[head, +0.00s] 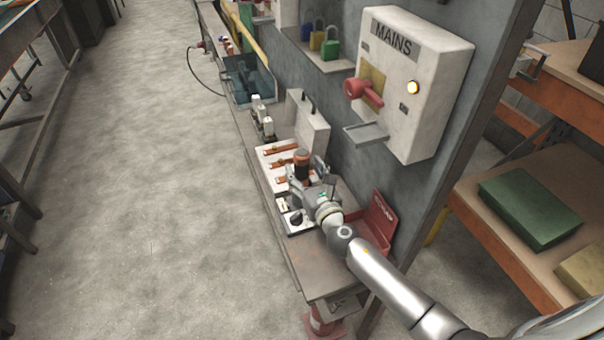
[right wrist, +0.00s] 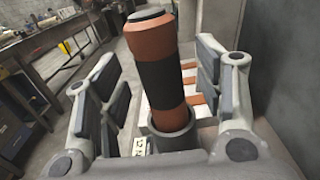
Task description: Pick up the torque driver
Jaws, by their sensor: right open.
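The torque driver (head: 302,164) is an orange handle with a black band. It stands in a grey round holder on the bench, and its lower part is hidden inside the holder. In the right wrist view the driver (right wrist: 156,72) leans slightly and rises between the two fingers. My right gripper (head: 309,181) is open around the driver; in the right wrist view (right wrist: 165,80) gaps show on both sides of the handle. My left gripper is in neither view.
A white block with copper bars (head: 275,150) lies behind the driver. A white MAINS box (head: 415,85) with a red handle (head: 362,90) hangs on the wall. A red tray (head: 378,222) stands right of the gripper. The floor at left is clear.

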